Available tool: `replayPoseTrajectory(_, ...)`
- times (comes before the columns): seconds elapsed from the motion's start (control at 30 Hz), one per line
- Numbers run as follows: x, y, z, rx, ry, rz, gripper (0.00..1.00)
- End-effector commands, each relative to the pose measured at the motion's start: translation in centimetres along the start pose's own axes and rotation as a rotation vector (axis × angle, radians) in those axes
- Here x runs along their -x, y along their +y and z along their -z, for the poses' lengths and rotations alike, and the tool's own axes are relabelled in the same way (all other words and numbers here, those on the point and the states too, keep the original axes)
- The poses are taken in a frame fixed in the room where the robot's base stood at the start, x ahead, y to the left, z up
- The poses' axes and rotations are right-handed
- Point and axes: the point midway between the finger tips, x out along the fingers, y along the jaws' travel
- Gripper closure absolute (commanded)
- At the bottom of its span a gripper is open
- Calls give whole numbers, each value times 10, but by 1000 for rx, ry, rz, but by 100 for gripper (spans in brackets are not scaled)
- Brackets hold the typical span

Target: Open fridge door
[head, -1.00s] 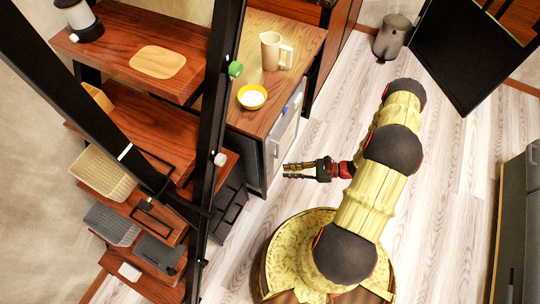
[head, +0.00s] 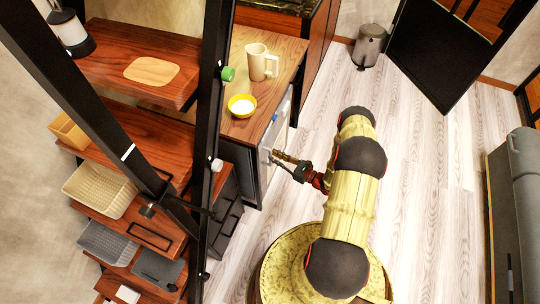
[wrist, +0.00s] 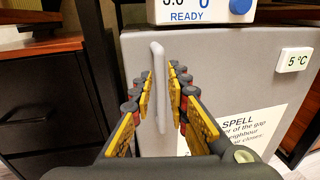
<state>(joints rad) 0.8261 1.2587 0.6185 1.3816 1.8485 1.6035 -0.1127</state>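The fridge is a small light-grey unit under the wooden counter. Its door (wrist: 230,75) faces me in the wrist view and looks shut. A pale upright bar handle (wrist: 159,75) stands near the door's left side. My gripper (wrist: 161,78) is open, with one yellow-padded finger on each side of the handle; I cannot tell whether either finger touches it. In the head view my gripper (head: 273,157) is at the fridge front (head: 268,150), which is seen edge-on and partly hidden.
A white device marked READY (wrist: 200,12) sits above the door. A 5 °C display (wrist: 294,60) is on the right. Dark drawers (wrist: 40,100) stand left. A yellow bowl (head: 242,105) and a jug (head: 261,62) are on the counter. The floor (head: 430,190) right of my arm is clear.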

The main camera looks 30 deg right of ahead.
Motion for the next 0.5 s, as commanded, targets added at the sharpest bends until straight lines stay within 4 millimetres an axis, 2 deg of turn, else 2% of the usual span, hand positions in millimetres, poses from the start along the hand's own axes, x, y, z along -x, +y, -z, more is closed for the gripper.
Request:
replayPoseTrajectory(0.2, -26, 0, 1, 1, 0, -2, 83)
replayPoseTrajectory(0.5, -31, 0, 0, 0, 0, -1, 83)
